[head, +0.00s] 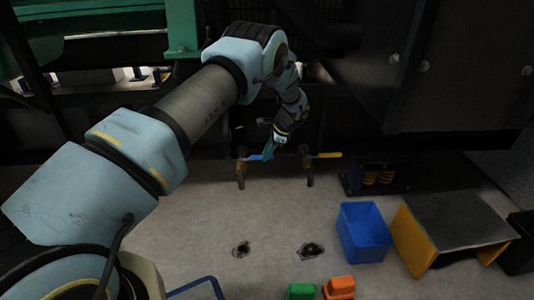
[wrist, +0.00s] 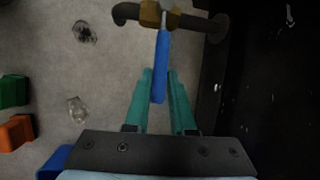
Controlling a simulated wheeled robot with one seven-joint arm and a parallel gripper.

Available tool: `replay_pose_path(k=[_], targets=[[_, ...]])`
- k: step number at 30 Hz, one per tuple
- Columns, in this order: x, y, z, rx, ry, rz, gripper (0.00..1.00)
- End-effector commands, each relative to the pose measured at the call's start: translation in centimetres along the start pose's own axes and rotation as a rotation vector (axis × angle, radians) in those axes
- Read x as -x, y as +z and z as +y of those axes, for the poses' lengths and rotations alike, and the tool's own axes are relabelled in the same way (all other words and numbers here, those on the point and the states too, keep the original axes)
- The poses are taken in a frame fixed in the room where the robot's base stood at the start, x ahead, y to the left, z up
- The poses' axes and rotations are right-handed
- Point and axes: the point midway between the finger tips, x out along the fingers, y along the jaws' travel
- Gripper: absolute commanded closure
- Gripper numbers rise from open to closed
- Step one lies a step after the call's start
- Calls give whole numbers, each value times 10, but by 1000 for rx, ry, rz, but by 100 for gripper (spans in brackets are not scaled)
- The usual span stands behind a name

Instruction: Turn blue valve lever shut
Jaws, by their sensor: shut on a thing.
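The blue valve lever (head: 257,157) reaches right from a brass valve body (head: 241,153) low on the dark machine frame in the head view. In the wrist view the blue lever (wrist: 161,62) points from the brass body (wrist: 158,13) toward me, roughly across the dark pipe (wrist: 190,20). My gripper (head: 268,151) has green fingers and is at the lever's free end. In the wrist view my gripper (wrist: 160,75) has one finger on each side of the lever and is shut on it. The lever's outer end lies between the fingers.
A second valve with a yellow lever (head: 326,155) is close on the right. A blue bin (head: 364,233), a yellow-sided stand (head: 420,235), and green (head: 301,291) and orange (head: 339,288) objects are on the floor. Two dark stains mark the otherwise clear floor below the valves.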

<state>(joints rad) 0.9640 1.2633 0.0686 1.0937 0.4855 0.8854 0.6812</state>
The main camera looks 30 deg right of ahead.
Motion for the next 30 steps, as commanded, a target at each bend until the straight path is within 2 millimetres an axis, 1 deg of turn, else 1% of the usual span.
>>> replay_pose_path(k=[9,10,17,26,29,30], targets=[[0,0,-2,3,-4,2,100],[0,0,-2,3,-5,2,74],[0,0,-1,2,-3,1,48],[3,0,-1,1,-3,1,47],[14,0,-2,1,-3,2,47],[20,0,-2,1,-4,3,47]])
